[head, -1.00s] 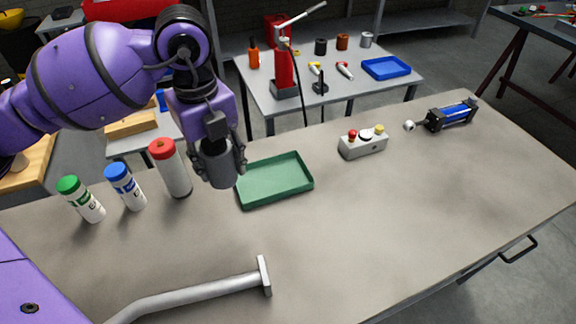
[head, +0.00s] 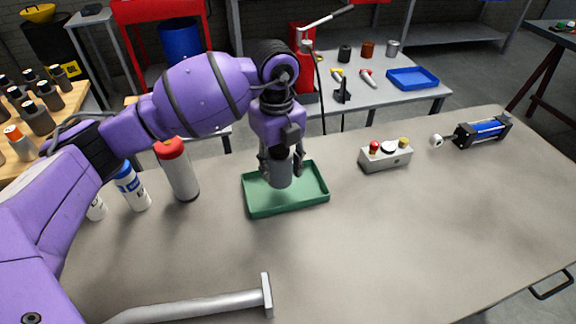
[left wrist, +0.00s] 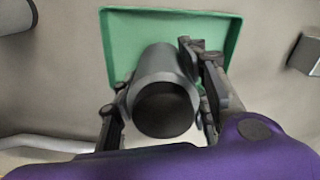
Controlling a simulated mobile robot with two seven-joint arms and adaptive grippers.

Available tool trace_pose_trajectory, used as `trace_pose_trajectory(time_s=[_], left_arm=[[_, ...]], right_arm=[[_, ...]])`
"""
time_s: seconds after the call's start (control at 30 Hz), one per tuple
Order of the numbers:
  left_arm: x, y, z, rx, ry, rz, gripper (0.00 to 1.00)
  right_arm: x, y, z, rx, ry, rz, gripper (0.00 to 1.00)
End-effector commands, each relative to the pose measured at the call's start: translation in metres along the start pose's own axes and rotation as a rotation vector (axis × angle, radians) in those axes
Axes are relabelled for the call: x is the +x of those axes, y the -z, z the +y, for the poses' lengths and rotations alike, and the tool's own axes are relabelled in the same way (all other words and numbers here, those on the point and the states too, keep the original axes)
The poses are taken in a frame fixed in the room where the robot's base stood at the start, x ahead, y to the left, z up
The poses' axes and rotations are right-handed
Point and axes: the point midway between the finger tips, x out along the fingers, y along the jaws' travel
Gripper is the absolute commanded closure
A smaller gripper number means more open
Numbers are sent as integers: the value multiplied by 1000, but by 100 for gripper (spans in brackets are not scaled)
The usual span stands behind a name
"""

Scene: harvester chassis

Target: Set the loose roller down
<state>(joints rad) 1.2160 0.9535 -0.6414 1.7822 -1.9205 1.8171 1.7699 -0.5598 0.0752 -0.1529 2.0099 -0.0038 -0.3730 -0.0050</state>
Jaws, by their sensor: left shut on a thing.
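The loose roller is a short grey hollow cylinder (head: 281,174). My left gripper (head: 282,165) is shut on it and holds it upright over the green tray (head: 300,207) in the head view. In the left wrist view the roller (left wrist: 163,72) sits between the two fingers of my left gripper (left wrist: 160,100), its dark open end facing the camera. The green tray (left wrist: 119,35) lies behind the roller there. I cannot tell whether the roller touches the tray floor. My right gripper is not in view.
A red-capped canister (head: 178,172) and a blue-capped bottle (head: 132,188) stand left of the tray. A control box (head: 386,157) and a blue cylinder (head: 483,131) are to the right. A grey bent bar (head: 200,306) lies in front. The right middle of the table is clear.

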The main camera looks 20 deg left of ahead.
Motion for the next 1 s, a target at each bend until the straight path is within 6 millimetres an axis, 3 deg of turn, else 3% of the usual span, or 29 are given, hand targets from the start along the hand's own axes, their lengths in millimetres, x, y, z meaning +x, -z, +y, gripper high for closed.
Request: trace_pose_trajectory(time_s=[0.23, 0.43, 0.83, 0.87, 1.0], left_arm=[[12, 0, -12, 1, 2, 0, 100], [40, 0, -12, 0, 1, 0, 100], [46, -1, -12, 0, 2, -2, 100], [48, -1, -11, 0, 0, -1, 57], [47, -1, -11, 0, 0, -1, 40]], right_arm=[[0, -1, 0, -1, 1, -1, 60], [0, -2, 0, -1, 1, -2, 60], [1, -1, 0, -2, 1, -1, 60], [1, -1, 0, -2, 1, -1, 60], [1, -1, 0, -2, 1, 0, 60]])
